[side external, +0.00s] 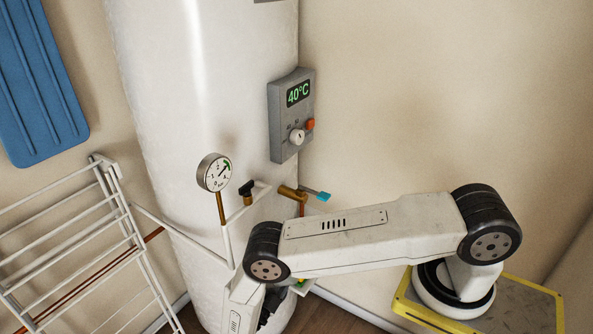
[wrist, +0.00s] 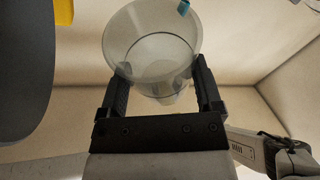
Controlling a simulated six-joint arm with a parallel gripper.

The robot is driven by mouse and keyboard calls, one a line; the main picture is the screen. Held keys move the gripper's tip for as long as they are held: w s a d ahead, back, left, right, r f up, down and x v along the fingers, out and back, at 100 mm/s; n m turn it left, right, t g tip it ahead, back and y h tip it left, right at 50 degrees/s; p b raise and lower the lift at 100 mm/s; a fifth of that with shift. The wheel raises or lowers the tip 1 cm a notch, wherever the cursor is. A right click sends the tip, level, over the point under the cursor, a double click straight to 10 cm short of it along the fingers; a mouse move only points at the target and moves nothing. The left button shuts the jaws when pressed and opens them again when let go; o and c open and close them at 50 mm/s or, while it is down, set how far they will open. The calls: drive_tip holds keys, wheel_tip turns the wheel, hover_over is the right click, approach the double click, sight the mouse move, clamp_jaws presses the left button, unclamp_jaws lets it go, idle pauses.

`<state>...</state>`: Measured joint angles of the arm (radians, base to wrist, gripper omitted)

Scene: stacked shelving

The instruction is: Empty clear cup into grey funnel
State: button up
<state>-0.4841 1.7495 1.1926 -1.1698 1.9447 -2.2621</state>
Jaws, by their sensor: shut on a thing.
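In the wrist view, my gripper (wrist: 158,72) is shut on the clear cup (wrist: 152,28). Its two black fingers press on the cup's opposite sides. The cup is see-through, with its wide round rim toward the top of the picture, and I cannot make out any contents. In the side view, the cup and my fingers are not clearly visible. A large dark grey curved shape (wrist: 20,75) fills the left of the wrist view; I cannot tell whether it is the grey funnel. No funnel is clearly seen in the side view.
A white tank (side external: 200,90) stands behind my arm, with a control box (side external: 291,117) reading 40°C, a gauge (side external: 214,172), pipes and a blue-handled valve (side external: 315,193). A white rack (side external: 75,235) stands left. A blue board (side external: 38,85) hangs on the wall.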

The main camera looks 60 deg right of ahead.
drive_tip(key=shift+w+f+n+t, duration=0.25)
drive_tip(key=shift+n+t, duration=0.15)
drive_tip(key=shift+n, duration=0.3)
drive_tip(key=shift+a+f, duration=0.1)
drive_tip(key=shift+w+f+n, duration=0.15)
drive_tip(key=shift+f+n, duration=0.05)
drive_tip(key=shift+n, duration=0.4)
drive_tip(key=shift+w+t+h, duration=0.1)
drive_tip(key=shift+t+h, duration=0.2)
drive_tip(key=shift+t, duration=0.1)
drive_tip(key=shift+w+a+n, duration=0.1)
drive_tip(key=shift+n, duration=0.6)
drive_tip(key=shift+r, duration=0.1)
drive_tip(key=shift+s+d+r+m+g+y, duration=0.15)
drive_tip(key=shift+s+m+g, duration=0.1)
drive_tip(key=shift+m, duration=0.5)
drive_tip(key=shift+s+r+m+g+y, duration=0.1)
drive_tip(key=shift+s+r+m+g, duration=0.15)
drive_tip(key=shift+m, duration=0.55)
drive_tip(key=shift+s+d+r+m+g+y, duration=0.15)
drive_tip(key=shift+m+g, duration=0.15)
drive_tip(key=shift+m, duration=0.45)
